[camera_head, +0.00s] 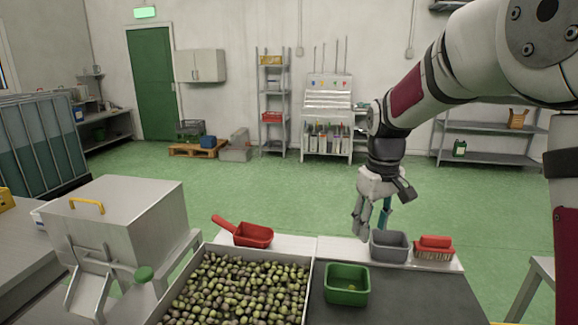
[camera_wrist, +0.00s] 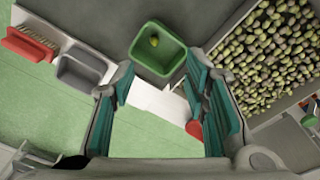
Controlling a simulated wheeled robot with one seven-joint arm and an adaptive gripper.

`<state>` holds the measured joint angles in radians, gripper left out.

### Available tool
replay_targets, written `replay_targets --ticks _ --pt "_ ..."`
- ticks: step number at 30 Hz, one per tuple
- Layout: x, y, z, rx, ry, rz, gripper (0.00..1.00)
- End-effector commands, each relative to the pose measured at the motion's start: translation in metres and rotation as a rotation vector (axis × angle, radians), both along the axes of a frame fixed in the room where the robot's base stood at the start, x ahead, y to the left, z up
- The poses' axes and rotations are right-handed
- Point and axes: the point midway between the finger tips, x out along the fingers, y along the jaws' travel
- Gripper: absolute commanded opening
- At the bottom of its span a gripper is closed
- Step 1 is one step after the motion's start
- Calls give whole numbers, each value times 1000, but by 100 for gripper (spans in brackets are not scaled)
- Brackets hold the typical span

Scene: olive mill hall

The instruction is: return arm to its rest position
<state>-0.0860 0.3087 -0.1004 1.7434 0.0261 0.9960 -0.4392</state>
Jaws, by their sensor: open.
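My gripper (camera_head: 373,219) hangs from my arm at the right of the head view, above the white ledge behind the dark work surface. In the wrist view my gripper (camera_wrist: 163,103) has its teal-padded fingers spread wide with nothing between them. A green tub (camera_head: 347,286) stands on the dark surface in front of the gripper. It also shows in the wrist view (camera_wrist: 157,68), with one olive (camera_wrist: 154,41) inside. A grey tub (camera_head: 390,246) stands on the ledge close to the gripper in the head view; I cannot tell whether they touch.
A large tray of olives (camera_head: 243,287) fills the front middle. A red scoop (camera_head: 253,235) and a red brush (camera_head: 434,247) lie on the white ledge (camera_head: 318,248). A steel hopper (camera_head: 120,215) stands at left.

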Motion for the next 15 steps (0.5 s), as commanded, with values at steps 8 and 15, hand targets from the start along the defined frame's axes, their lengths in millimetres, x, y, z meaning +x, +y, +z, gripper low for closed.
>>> replay_targets --ticks 8,15 --pt "-95 -3 62 39 -83 -124 42" --pt "-180 -3 83 65 -151 -226 42"
